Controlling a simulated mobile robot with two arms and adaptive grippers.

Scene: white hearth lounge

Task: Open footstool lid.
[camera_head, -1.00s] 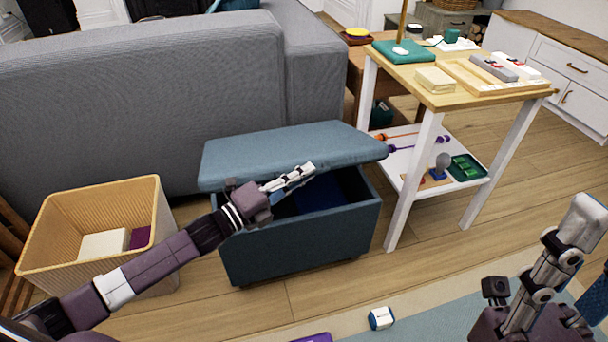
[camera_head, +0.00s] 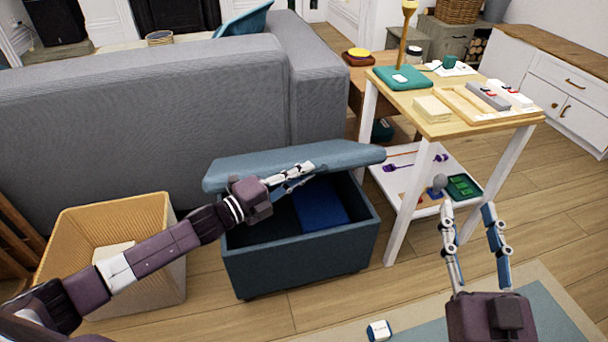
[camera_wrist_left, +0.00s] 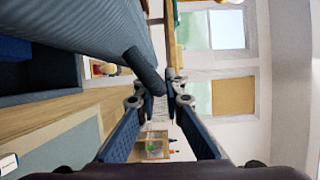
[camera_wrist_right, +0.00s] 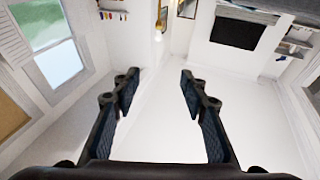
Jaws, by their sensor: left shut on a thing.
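The footstool is a dark teal box (camera_head: 300,265) standing on the floor in front of the sofa. Its padded teal lid (camera_head: 340,156) is tilted up, with its front edge well above the box, so the inside shows. A blue thing (camera_head: 322,205) lies inside. My left gripper (camera_head: 310,172) is at the lid's front edge. In the left wrist view it is shut on a dark tab (camera_wrist_left: 146,70) that sticks out from the lid's edge. My right gripper (camera_head: 468,207) is open and empty, raised in front of the side table, apart from the footstool.
A white-legged side table (camera_head: 436,128) stands close to the footstool's right, with several things on its top and lower shelf. A woven bin (camera_head: 165,215) stands at the left. The grey sofa (camera_head: 130,120) is behind. A small white-and-blue block (camera_head: 379,331) lies on the floor in front.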

